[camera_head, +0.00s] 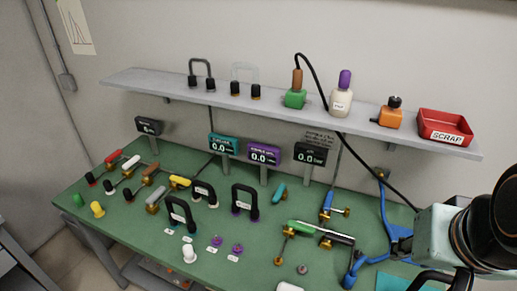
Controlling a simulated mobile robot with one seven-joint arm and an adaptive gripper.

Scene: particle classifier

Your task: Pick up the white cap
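A small white cap (189,254) stands on the green bench top near its front edge, left of the middle of the picture. Nothing covers it. Small white labels and purple knobs lie close by. My arm shows at the far right. A dark curved part at the bottom right edge looks like part of my gripper (437,279), cut off by the frame. It is far to the right of the white cap and apart from it. I cannot see whether its fingers are open or shut.
A yellow cap (97,209) and a green cap (78,200) stand at the bench's left end. Black U-shaped handles (180,214) stand behind the white cap. Valves and a blue stand (389,232) occupy the right. A grey shelf (180,90) with a red scrap tray (445,115) hangs above.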

